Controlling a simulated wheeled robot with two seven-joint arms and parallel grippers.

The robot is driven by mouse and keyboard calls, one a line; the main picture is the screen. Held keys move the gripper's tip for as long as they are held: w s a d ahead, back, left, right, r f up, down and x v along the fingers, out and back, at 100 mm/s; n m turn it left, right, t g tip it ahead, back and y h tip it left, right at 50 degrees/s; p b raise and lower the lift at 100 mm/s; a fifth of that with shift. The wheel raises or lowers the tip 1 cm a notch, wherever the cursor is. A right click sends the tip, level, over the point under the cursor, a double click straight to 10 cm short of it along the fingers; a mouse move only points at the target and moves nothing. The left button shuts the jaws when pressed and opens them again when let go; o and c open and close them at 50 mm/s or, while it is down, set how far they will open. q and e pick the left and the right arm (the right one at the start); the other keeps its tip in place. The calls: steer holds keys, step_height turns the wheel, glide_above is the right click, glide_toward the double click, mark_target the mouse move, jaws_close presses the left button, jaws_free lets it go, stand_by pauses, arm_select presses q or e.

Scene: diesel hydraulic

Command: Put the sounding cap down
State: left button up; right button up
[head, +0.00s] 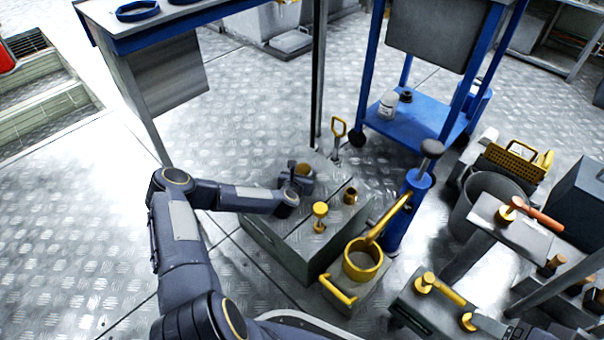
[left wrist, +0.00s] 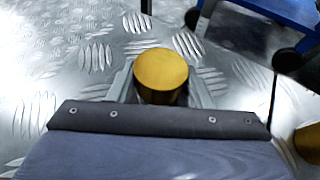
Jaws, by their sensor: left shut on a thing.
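My left gripper (head: 302,172) is shut on a short brass-coloured cylinder, which I take as the sounding cap (head: 303,169). In the left wrist view the cap (left wrist: 160,72) sits upright between the two grey fingers (left wrist: 160,88), its round flat top facing the camera. In the head view the gripper is at the far left part of a low grey metal box (head: 275,243). I cannot tell whether the cap touches the surface under it.
A brass fitting (head: 350,196) and a yellow knob (head: 320,211) stand on the grey box, right of the gripper. A yellow-handled tool (head: 338,130) stands behind. A blue pump cylinder (head: 402,222) and yellow ring (head: 362,262) are to the right. Floor at left is clear.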

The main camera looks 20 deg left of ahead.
arm_select(q)
steer(key=shift+f, duration=0.4)
steer(key=shift+s+f, duration=0.1)
steer(key=shift+f, duration=0.05)
